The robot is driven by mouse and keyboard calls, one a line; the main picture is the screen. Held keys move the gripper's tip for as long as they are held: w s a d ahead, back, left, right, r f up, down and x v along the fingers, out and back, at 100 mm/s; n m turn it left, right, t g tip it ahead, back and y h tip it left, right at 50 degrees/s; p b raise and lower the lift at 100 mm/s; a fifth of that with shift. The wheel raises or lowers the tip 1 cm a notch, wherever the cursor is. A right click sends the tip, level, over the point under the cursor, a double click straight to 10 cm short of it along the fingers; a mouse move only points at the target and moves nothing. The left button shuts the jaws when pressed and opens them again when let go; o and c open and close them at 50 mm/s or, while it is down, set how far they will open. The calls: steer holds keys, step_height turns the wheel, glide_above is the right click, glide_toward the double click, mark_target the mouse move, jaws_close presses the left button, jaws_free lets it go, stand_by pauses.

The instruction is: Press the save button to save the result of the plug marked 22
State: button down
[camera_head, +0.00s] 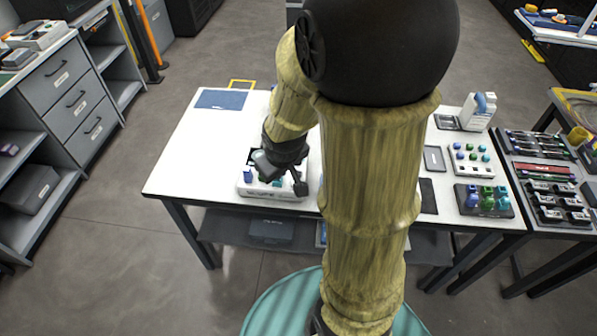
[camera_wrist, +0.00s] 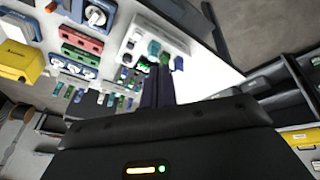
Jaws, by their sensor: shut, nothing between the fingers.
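A white splicing device (camera_head: 272,192) with a dark top stands near the front edge of the white table. It also shows in the wrist view (camera_wrist: 133,50), with teal and green parts on it. My gripper (camera_head: 282,174) is over this device, pointing down. In the wrist view its dark fingers (camera_wrist: 158,72) are shut and empty, with the tips close to the green parts. I cannot tell whether they touch. The save button cannot be told apart from the other small parts. No plug marking 22 is readable, and my arm hides part of the table.
A blue mat (camera_head: 220,99) lies at the table's back left. Trays of coloured plugs (camera_head: 470,172) and a white dispenser-like unit (camera_head: 478,118) stand at the right. A black rack (camera_head: 541,147) is on the adjoining table. The table's left part (camera_head: 185,150) is clear.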

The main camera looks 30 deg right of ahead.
steer(key=w+d+f+n+t+y+p, duration=0.1)
steer(key=w+d+f+n+t+p, duration=0.15)
steer(key=w+d+n, duration=0.65)
step_height(320, 180, down, 6)
steer(key=w+d+n+y+p, duration=0.1)
steer(key=w+d+n+y, duration=0.1)
steer(key=n+y, duration=0.3)
steer(key=shift+w+d+r+t+y, duration=0.2)
steer(key=shift+w+d+t+y, duration=0.1)
steer(key=shift+w+d+t, duration=0.1)
step_height(320, 180, down, 8)
steer(key=b, duration=0.7)
steer(key=shift+f+b, duration=0.35)
steer(key=shift+f, duration=0.05)
stand_by(0.6)
steer(key=shift+f, duration=0.4)
